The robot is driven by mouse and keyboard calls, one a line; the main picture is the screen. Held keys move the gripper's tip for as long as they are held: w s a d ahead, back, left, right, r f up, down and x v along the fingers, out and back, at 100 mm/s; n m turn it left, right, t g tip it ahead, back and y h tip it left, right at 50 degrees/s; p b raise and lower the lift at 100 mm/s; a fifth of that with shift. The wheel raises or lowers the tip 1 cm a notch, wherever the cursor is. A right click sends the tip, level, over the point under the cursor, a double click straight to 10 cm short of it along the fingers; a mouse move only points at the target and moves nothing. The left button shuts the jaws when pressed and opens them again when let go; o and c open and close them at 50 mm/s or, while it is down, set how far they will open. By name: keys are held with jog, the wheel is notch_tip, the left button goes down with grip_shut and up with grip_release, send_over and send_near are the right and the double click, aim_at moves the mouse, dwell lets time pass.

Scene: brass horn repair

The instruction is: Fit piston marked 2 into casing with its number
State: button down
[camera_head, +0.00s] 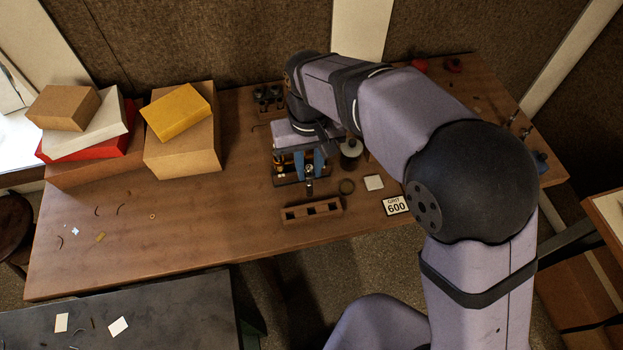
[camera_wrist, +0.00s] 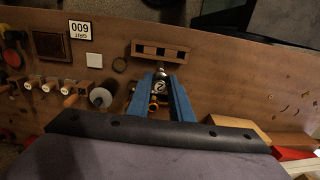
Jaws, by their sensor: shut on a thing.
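The piston marked 2 (camera_wrist: 160,86) is between the two blue fingers of my gripper (camera_wrist: 162,78), which are shut on it. Its pale number disc faces the wrist camera. In the head view my gripper (camera_head: 309,168) hangs over the table, with the silvery piston (camera_head: 309,184) between its fingertips. Brass casings (camera_head: 280,162) stand just beside and behind the fingers. A brass ring shape shows beneath the fingers in the wrist view (camera_wrist: 153,106). The arm and fingers hide most of the casings, and their numbers are not readable. I cannot tell whether the piston touches a casing.
A wooden rack (camera_head: 312,209) with three square openings lies in front of the gripper. Stacked boxes (camera_head: 182,140) fill the back left. The front-left tabletop is mostly clear.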

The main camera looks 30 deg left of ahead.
jog(key=w+a+r+p, duration=0.6)
jog(key=w+a, duration=0.2)
jog(key=shift+w+a+r, duration=0.15)
jog(key=shift+w+r, duration=0.1)
jog(key=shift+r, duration=0.1)
jog(key=shift+f, duration=0.1)
jog(key=shift+f+b, duration=0.95)
jog(key=shift+f, duration=1.35)
jog(key=shift+p, duration=0.95)
dwell(0.6)
